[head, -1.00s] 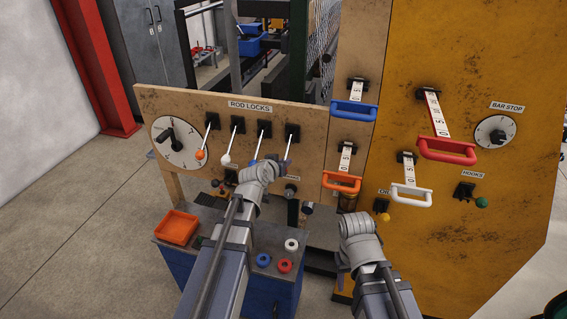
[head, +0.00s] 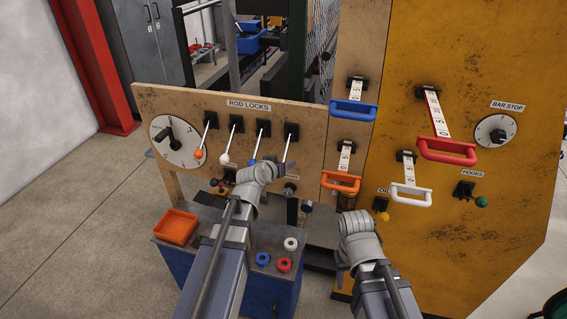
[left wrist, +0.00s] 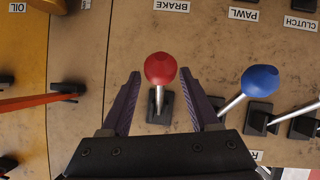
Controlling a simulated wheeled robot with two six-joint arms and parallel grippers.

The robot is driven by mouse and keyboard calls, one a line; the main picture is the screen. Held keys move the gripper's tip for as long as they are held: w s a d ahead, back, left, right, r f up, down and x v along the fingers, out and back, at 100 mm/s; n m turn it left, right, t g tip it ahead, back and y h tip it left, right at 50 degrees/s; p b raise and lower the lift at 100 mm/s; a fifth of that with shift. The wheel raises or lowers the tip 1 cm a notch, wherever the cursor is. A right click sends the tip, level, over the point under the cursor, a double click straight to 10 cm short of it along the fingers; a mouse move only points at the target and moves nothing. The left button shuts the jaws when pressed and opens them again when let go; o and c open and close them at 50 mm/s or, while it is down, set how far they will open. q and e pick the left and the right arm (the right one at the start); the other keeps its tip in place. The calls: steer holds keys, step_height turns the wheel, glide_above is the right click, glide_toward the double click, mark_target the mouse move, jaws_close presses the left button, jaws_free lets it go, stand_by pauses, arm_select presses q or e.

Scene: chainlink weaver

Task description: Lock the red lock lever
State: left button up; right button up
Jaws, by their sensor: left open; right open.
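The red lock lever shows in the left wrist view as a red ball knob (left wrist: 160,69) on a short metal rod from a black base. In the head view its rod (head: 290,141) is the rightmost of the row under the ROD LOCKS sign, with its knob hidden behind my left gripper. My left gripper (head: 284,165) is open. In the left wrist view its two dark purple fingers (left wrist: 161,76) stand either side of the red knob, with gaps on both sides. My right gripper (head: 341,262) is open, low in front of the panels and mostly hidden by its wrist.
The blue-knobbed lever (left wrist: 260,80) stands close beside the red one. The white (head: 224,160) and orange (head: 198,154) lock knobs are further left. Pull handles, one of them orange (head: 341,184), jut out right of the levers. A cart with an orange bin (head: 176,227) stands below.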

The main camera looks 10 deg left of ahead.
arm_select(q)
steer(key=d+p+v, duration=0.1)
steer(key=p+v, duration=0.1)
steer(key=v, duration=0.4)
steer(key=shift+s+a+p, duration=0.35)
steer(key=shift+a, duration=0.2)
steer(key=shift+r, duration=0.1)
steer(key=s+d+f+m+g, duration=0.4)
steer(key=s+d+f+g, duration=0.6)
steer(key=s+d, duration=0.45)
steer(key=s+f+g+y, duration=0.1)
steer(key=s+g+y, duration=0.1)
steer(key=s, duration=0.5)
steer(key=shift+s+f+m+g+y, duration=0.3)
steer(key=shift+s+f+g+y, duration=0.1)
steer(key=shift+y, duration=0.3)
